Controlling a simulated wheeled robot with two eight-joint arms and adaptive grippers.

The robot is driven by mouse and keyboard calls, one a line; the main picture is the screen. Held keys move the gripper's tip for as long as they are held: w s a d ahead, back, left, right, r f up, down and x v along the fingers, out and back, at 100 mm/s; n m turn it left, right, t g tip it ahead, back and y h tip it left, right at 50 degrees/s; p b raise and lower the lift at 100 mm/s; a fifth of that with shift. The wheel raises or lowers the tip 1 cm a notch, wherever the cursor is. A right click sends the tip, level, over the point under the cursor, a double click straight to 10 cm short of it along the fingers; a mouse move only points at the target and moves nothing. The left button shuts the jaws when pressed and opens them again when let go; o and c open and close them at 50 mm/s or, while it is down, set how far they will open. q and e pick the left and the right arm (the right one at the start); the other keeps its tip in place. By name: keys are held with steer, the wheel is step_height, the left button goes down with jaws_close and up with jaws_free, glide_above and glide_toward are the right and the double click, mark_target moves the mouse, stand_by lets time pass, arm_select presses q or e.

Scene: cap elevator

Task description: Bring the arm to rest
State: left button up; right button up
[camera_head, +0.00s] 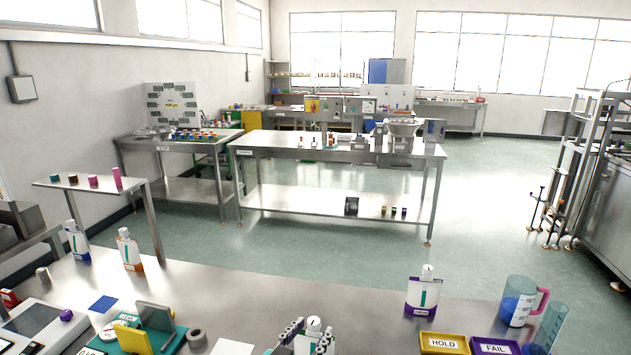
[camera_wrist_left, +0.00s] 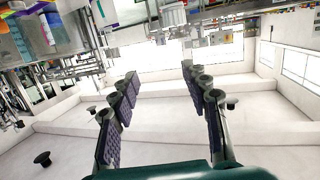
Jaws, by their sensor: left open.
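My left gripper (camera_head: 307,338) shows at the bottom edge of the head view, low over the front table. In the left wrist view the two fingers of my left gripper (camera_wrist_left: 160,85) stand wide apart with nothing between them. That view is upside down, with benches along its top and pale wall and windows beyond. A white capped item (camera_head: 314,325) shows between or behind the fingers in the head view; I cannot tell which. My right gripper is not in view.
The front steel table (camera_head: 250,285) holds a purple-labelled pouch (camera_head: 423,292), a yellow HOLD tray (camera_head: 443,343), a purple FAIL tray (camera_head: 495,346), a measuring jug (camera_head: 517,301) and a green-and-yellow fixture (camera_head: 143,332). The table's middle, behind the gripper, is clear.

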arm_select(q)
steer(key=s+a+f+n+g+y, duration=0.2)
steer(key=s+a+f+g+y, duration=0.1)
steer(key=s+a, duration=0.5)
steer(key=s+a+f+n+g+y, duration=0.2)
steer(key=s+a+f+g+y, duration=0.1)
steer(key=s+a+f, duration=0.3)
steer(key=s+a+g, duration=0.1)
steer(key=s+a, duration=0.1)
steer(key=s, duration=0.1)
steer(key=shift+s+a+f+n+g+y, duration=0.2)
steer(key=shift+s+a+n+g+y, duration=0.1)
steer(key=shift+a+n+y, duration=0.1)
steer(key=shift+o, duration=0.2)
steer(key=shift+d, duration=0.1)
stand_by(1.7)
